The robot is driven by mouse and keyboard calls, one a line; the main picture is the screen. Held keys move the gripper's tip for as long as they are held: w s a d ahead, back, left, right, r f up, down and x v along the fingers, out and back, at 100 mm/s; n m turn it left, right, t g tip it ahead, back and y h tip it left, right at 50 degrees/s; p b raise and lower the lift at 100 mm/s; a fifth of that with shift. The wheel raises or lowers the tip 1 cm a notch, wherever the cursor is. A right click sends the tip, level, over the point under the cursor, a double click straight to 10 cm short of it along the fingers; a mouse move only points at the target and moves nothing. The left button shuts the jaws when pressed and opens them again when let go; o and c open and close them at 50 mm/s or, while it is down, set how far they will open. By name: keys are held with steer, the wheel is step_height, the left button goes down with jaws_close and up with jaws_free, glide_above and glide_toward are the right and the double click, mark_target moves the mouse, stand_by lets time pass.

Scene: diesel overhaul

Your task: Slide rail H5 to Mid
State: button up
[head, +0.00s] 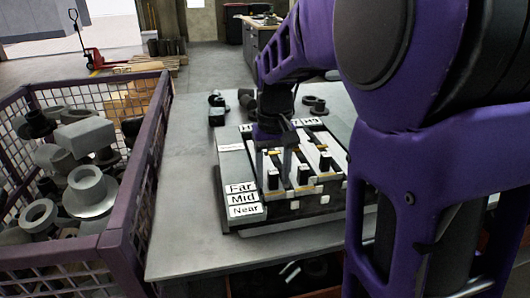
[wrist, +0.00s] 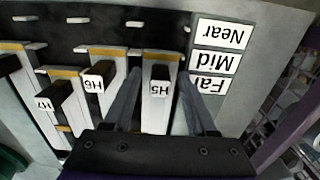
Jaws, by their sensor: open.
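Rail H5 (wrist: 160,72) shows in the wrist view as a pale bar with a gold band and a black upright handle marked H5 (wrist: 160,90). The handle is about level with the Far label (wrist: 209,84); the Mid label (wrist: 215,61) lies beyond it. My gripper (wrist: 160,84) is open, one finger on each side of the H5 handle, with gaps showing between. In the head view my gripper hangs over the rail board (head: 232,163), and my arm hides part of it.
Rails H6 (wrist: 96,84) and H7 (wrist: 47,101) stand beside H5, H6 close to one finger. The Near label (wrist: 220,34) is furthest from my gripper. A purple crate (head: 142,140) of metal parts stands left of the table (head: 185,200). Loose parts lie behind the board.

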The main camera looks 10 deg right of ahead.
step_height(320, 180, up, 17)
steer(key=p, duration=0.3)
steer(key=shift+r+p, duration=0.15)
steer(key=shift+p, duration=0.2)
steer(key=shift+a, duration=0.1)
